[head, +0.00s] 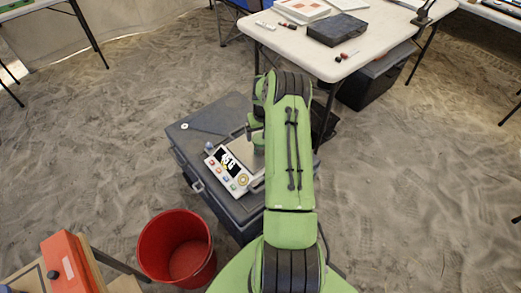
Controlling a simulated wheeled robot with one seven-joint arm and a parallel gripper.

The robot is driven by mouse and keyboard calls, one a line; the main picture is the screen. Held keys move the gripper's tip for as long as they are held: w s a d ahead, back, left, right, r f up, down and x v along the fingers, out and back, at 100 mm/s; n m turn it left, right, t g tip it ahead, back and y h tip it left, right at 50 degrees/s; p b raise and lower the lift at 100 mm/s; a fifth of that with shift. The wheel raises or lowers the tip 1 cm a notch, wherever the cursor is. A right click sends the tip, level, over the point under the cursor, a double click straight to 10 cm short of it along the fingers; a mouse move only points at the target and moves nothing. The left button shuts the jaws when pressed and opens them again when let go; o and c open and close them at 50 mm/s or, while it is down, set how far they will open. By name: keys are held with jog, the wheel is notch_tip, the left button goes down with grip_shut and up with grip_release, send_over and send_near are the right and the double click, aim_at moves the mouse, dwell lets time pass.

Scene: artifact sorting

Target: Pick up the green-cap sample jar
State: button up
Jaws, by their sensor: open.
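I cannot pick out a green-cap sample jar; it may be hidden behind my green arm or too small to tell. A small pale bluish object (208,146), perhaps a jar, stands on the dark grey crate (186,133) near its left side. My gripper (254,131) is partly hidden by my arm. It is open, over the crate by the scale-like device (229,172), to the right of the pale object. I see nothing held in it.
A red bucket (178,250) stands on the sandy floor at lower left, beside a wooden table with an orange-red box (72,262). A white table (300,42) at the top bears a black case (337,29) and small items. Floor is open at left and right.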

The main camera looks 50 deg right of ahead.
aim_at(260, 142)
jog(key=f+b, duration=0.1)
jog(key=f, duration=0.1)
jog(key=f+b, duration=0.1)
jog(key=f, duration=0.2)
jog(key=w+f, duration=0.1)
jog(key=f, duration=0.1)
jog(key=shift+d+f+b, duration=0.15)
jog(key=shift+d+b, duration=0.1)
jog(key=shift+b, duration=0.15)
jog(key=c, duration=1.3)
notch_tip(260, 142, up, 10)
jog(key=p, duration=0.3)
jog(key=shift+p, duration=0.3)
